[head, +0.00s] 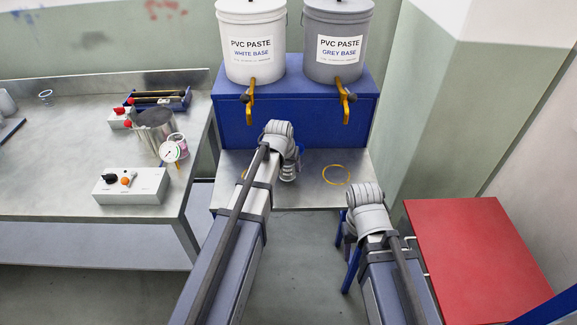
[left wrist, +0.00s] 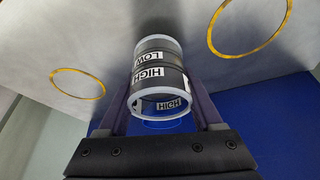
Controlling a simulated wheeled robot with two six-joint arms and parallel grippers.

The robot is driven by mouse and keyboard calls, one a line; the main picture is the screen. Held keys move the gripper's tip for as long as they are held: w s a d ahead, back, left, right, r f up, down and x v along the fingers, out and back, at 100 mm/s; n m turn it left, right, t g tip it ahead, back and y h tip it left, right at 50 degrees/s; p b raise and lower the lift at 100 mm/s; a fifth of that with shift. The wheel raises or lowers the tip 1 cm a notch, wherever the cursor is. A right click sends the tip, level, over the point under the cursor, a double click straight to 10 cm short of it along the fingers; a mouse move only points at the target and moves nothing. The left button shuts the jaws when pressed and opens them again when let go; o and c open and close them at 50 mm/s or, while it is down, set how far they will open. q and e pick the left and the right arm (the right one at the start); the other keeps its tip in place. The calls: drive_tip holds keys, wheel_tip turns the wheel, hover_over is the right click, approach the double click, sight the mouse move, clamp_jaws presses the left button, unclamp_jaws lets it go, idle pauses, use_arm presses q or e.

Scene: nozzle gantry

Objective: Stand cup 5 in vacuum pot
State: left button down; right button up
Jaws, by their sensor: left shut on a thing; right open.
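My left gripper (left wrist: 160,115) is shut on a clear cup (left wrist: 158,75) with dark bands reading HIGH and LOW; no number shows. In the head view my left wrist hides most of this gripper, and the cup (head: 290,172) shows just right of it, over the steel shelf. The vacuum pot (head: 148,137) is a metal pot on the left bench with a round gauge (head: 170,152) in front; its interior looks dark. The left gripper is well to the right of the pot. My right gripper (head: 344,258) is open and empty, beside the shelf's front right corner.
White (head: 252,45) and grey (head: 338,45) paste buckets with yellow taps stand on a blue cabinet (head: 290,115). Yellow rings (head: 336,175) mark the shelf. A white control box (head: 131,187) sits in front of the pot, a blue tray (head: 175,101) behind. A red panel (head: 470,255) is at right.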

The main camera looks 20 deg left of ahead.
wheel_tip(320, 180, up, 8)
drive_tip(key=p, duration=0.7)
drive_tip(key=shift+f, duration=0.1)
